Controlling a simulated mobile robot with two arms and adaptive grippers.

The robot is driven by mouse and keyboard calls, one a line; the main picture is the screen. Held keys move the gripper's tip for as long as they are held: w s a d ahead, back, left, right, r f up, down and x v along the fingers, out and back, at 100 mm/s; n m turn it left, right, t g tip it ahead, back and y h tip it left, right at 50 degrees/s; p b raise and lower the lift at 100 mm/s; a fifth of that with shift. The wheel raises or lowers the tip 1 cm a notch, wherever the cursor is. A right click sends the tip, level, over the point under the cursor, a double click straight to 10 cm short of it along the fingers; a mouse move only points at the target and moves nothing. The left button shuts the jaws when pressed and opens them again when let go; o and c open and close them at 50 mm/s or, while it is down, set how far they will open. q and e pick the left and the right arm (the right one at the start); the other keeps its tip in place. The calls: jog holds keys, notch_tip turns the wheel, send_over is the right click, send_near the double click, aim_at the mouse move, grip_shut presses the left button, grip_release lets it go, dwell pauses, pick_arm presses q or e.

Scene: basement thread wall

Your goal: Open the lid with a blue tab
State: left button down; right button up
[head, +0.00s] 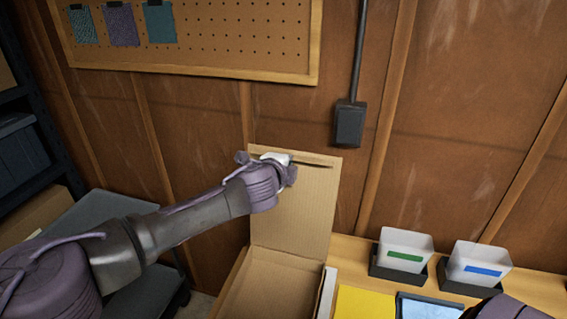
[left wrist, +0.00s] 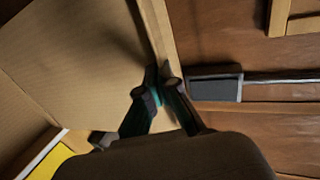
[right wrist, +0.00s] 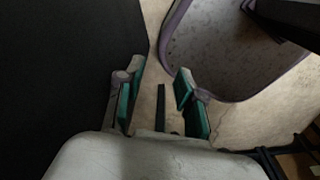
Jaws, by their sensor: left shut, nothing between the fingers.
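A cardboard box (head: 268,287) stands at the bottom centre of the head view, with its lid (head: 297,215) standing up against the wall side. The lid also fills the left of the left wrist view (left wrist: 75,60). No blue tab can be made out on it. My left gripper (head: 285,172) is in front of the lid's upper left part. In the left wrist view my left gripper (left wrist: 162,78) has its fingertips together at the lid's edge, with nothing between them. My right gripper (right wrist: 158,85) is open and empty, above the floor and away from the box.
Two white bins, one with a green label (head: 404,257) and one with a blue label (head: 483,270), stand on the wooden bench at right. A yellow sheet (head: 364,303) lies before them. A dark wall box (head: 349,124) and a pegboard (head: 230,35) are on the wall.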

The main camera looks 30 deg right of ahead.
pick_arm(q)
jog(key=v, duration=0.8)
jog(key=shift+a+r, duration=0.1)
jog(key=shift+r, duration=0.05)
